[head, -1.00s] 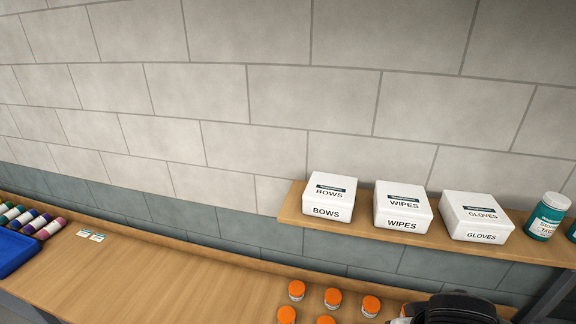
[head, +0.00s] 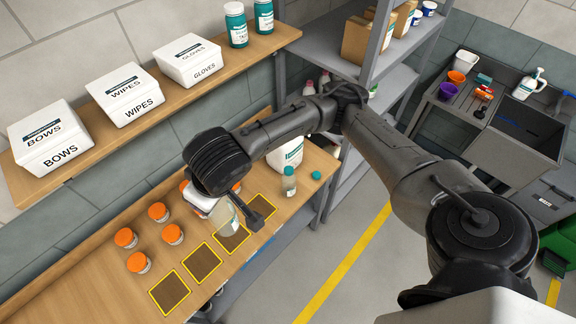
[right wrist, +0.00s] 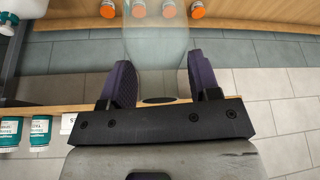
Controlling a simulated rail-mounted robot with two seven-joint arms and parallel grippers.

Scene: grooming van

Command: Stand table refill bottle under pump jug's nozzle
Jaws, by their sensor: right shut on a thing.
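My right gripper (right wrist: 158,62) is shut on a clear, pale translucent bottle, which lies between its two purple-padded fingers in the right wrist view (right wrist: 156,40). In the head view this bottle (head: 226,218) is over the table near the yellow-outlined dark squares; I cannot tell whether it touches the table. A white jug (head: 287,156) stands on the table behind my right forearm, its top hidden. A white pump bottle (head: 528,86) stands by the far sink. My left gripper is out of view.
Several orange-lidded jars (head: 125,238) stand on the table left of the held bottle. The wall shelf above holds white boxes (head: 124,93) and teal jars. A grey rack (head: 375,70) rises beyond the table's far end.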

